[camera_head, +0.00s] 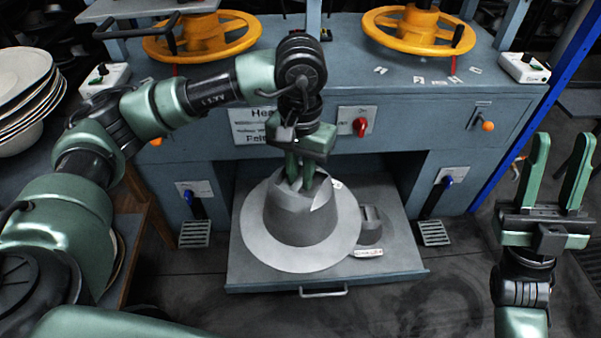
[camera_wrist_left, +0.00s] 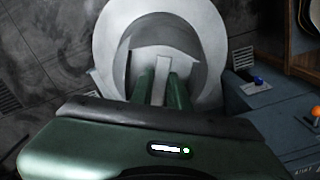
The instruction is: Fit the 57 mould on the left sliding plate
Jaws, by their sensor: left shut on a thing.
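A grey metal hat-shaped mould (camera_head: 300,222) with a wide brim is at the pulled-out drawer (camera_head: 258,282). My left gripper (camera_head: 304,178) reaches down into its open top and is shut on it. In the left wrist view the fingers close on a pale bar inside the hollow of the mould (camera_wrist_left: 212,62). I cannot tell whether the brim rests on the drawer or is just above it. No number is readable on the mould. A grey plate with a dark handle (camera_head: 150,12), possibly the left sliding plate, shows at the top left. My right gripper (camera_head: 560,165) is open and empty at the right.
A smaller grey block (camera_head: 370,225) with a label stands in the drawer, right beside the brim. Yellow handwheels (camera_head: 203,38) and (camera_head: 418,30) are on the press above. A blue post (camera_head: 535,105) stands at the right. Stacked pale hats (camera_head: 25,95) are at the left.

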